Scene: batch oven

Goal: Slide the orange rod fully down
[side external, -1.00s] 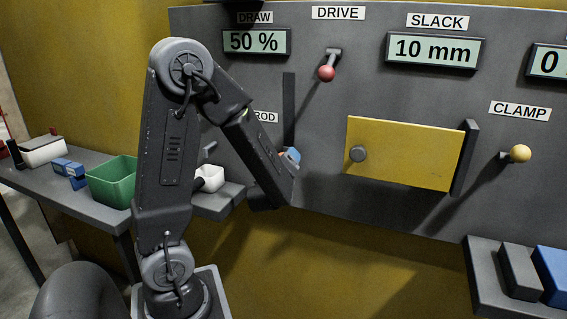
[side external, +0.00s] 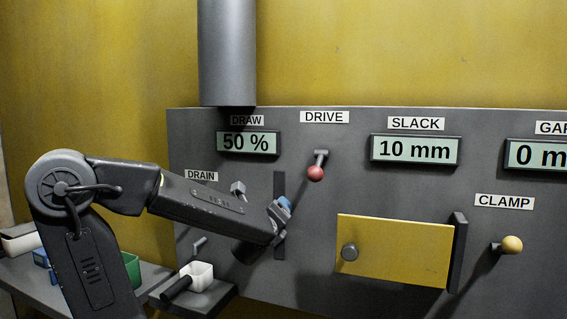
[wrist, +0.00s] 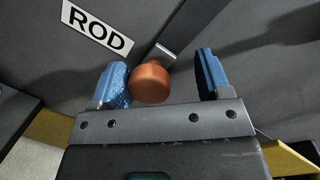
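The orange rod shows in the wrist view as a round orange knob (wrist: 150,84) on a short grey stem at the panel, beside the ROD label. My gripper (wrist: 161,62) is open, with its two blue fingers on either side of the knob. The knob sits close to the left finger, and whether they touch I cannot tell. A clear gap separates it from the right finger. In the side view my gripper (side external: 283,208) is at the dark vertical slot (side external: 279,183), about midway along it. The knob is hidden there.
A red-knobbed DRIVE lever (side external: 316,173) stands up and right of my gripper. A yellow door (side external: 393,250) and a yellow-knobbed CLAMP lever (side external: 512,245) are further right. A small DRAIN handle (side external: 238,188) is left of the slot. A white cup (side external: 198,273) stands lower left.

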